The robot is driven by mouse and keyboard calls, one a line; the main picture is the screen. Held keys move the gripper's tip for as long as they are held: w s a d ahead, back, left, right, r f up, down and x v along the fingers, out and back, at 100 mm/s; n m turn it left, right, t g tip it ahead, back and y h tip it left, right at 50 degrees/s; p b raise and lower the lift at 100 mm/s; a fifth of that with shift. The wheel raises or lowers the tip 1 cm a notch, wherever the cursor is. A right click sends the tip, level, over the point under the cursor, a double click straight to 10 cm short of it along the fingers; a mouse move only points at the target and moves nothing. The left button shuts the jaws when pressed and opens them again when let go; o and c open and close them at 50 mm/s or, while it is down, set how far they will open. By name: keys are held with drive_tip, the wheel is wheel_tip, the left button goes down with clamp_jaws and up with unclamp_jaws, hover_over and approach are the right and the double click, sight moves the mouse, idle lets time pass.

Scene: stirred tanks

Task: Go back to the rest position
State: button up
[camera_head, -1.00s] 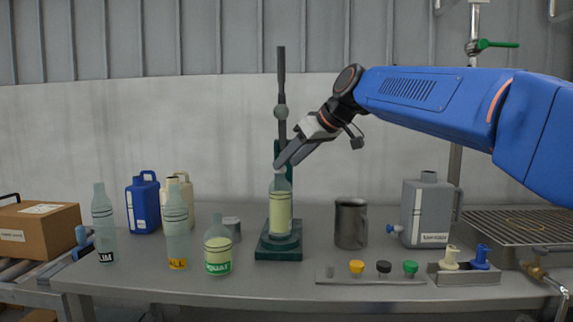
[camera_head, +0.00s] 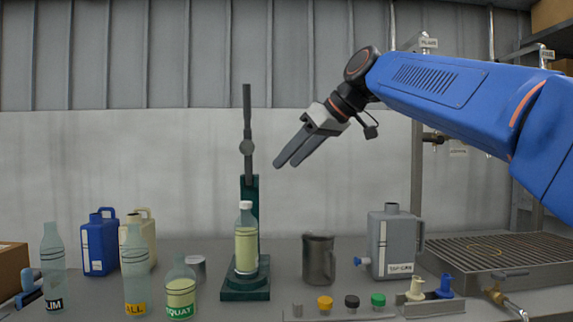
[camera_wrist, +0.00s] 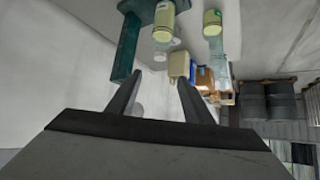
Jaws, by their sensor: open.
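My gripper (camera_head: 286,161) is open and empty in the air, above and to the right of the capping stand. In the wrist view its two fingers (camera_wrist: 158,92) are spread with nothing between them. The dark green stand (camera_head: 250,190) with its grey lever holds a bottle with pale yellow liquid (camera_head: 246,245) upright on its base; the bottle has a white top. The stand (camera_wrist: 124,50) and a bottle of yellow liquid (camera_wrist: 163,22) also show in the wrist view. My gripper is apart from both.
Bottles labelled SLIM (camera_head: 53,270), ALL (camera_head: 134,275) and SQUAT (camera_head: 180,292) stand at left, near blue (camera_head: 99,248) and cream jugs. A metal jug (camera_head: 318,260), a grey canister (camera_head: 391,245), colored caps (camera_head: 325,302) and a grated tray (camera_head: 490,255) are at right. Air above is clear.

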idle(0.4)
drive_tip(key=s+d+f+m+h, duration=0.2)
drive_tip(key=s+d+f, duration=0.5)
drive_tip(key=f, duration=0.9)
drive_tip(key=s+d+f+m+g+h, duration=0.1)
drive_tip(key=s+d+f+m+h, duration=0.2)
drive_tip(key=s+d+f, duration=0.4)
drive_tip(key=s+d+f+m+h, duration=0.2)
drive_tip(key=s+d+f+m, duration=0.3)
drive_tip(key=s+f, duration=1.1)
wheel_tip(320, 180, down, 9)
drive_tip(key=shift+d+r+h, duration=0.2)
drive_tip(key=shift+d+h, duration=0.1)
drive_tip(key=shift+d, duration=0.65)
